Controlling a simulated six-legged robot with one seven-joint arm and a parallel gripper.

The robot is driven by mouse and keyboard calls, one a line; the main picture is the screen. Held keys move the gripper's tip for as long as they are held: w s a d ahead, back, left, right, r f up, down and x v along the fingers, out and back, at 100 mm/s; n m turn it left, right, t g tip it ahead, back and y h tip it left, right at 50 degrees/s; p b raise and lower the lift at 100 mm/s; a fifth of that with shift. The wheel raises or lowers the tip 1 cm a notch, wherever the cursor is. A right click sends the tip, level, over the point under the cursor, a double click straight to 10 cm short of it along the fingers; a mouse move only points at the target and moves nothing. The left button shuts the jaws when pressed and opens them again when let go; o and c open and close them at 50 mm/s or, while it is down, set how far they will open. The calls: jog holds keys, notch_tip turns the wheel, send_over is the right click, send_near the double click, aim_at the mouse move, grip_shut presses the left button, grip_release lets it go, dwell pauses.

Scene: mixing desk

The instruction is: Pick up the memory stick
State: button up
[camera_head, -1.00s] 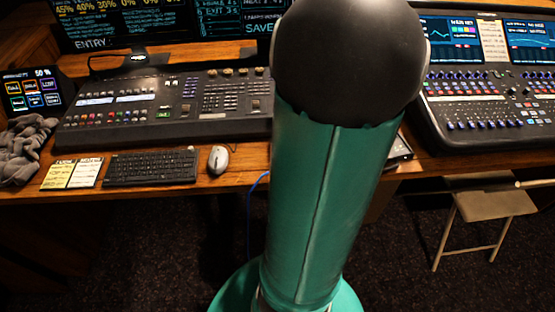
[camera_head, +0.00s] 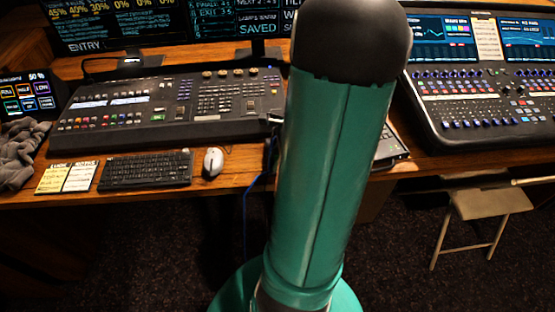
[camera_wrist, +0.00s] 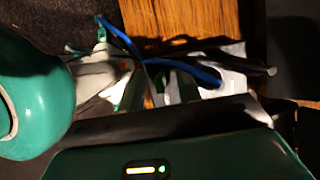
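I cannot make out the memory stick in either view. In the head view, my green and black arm stands in front of the desk (camera_head: 225,178) and hides part of its top. My gripper (camera_wrist: 172,88) shows only in part in the dark wrist view, over the wooden edge of the desk. I cannot tell its finger gap or whether anything is between the fingers. A blue cable (camera_wrist: 205,74) crosses there, by a pale paper-like patch (camera_wrist: 232,62). The blue cable also hangs off the desk's front edge in the head view (camera_head: 245,215).
A lighting console (camera_head: 165,110), keyboard (camera_head: 146,170), mouse (camera_head: 213,162), notes (camera_head: 67,177) and grey cloth (camera_head: 20,150) fill the desk's left. A mixing console (camera_head: 480,95) stands right, with a folding stool (camera_head: 490,203) below. The carpet in front is open.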

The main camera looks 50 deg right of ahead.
grip_shut()
